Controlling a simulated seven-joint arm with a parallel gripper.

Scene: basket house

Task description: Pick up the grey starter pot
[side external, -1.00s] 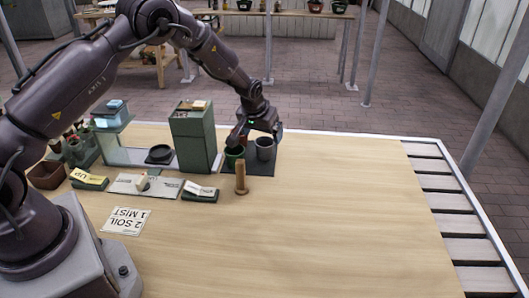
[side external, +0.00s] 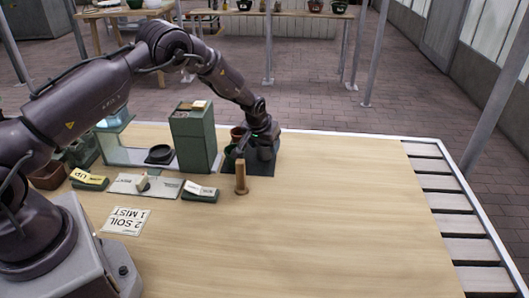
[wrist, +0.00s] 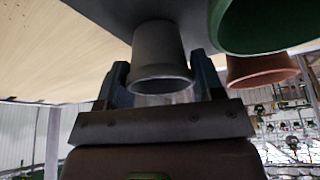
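The grey starter pot (wrist: 160,50) shows in the wrist view between the two fingers of my gripper (wrist: 163,72). One finger is on each side of its wall, near the rim, and a narrow gap seems to show at the sides. My gripper is open around the pot; I cannot tell whether a finger touches it. In the side view my gripper (side external: 256,146) is low over the dark mat (side external: 262,169), and it mostly hides the grey pot.
A green pot (wrist: 265,25) and a terracotta pot (wrist: 262,69) stand close beside the grey one. A wooden peg (side external: 241,178) stands in front of the mat. A tall green box (side external: 195,140) is to the left. The table's right side (side external: 340,200) is clear.

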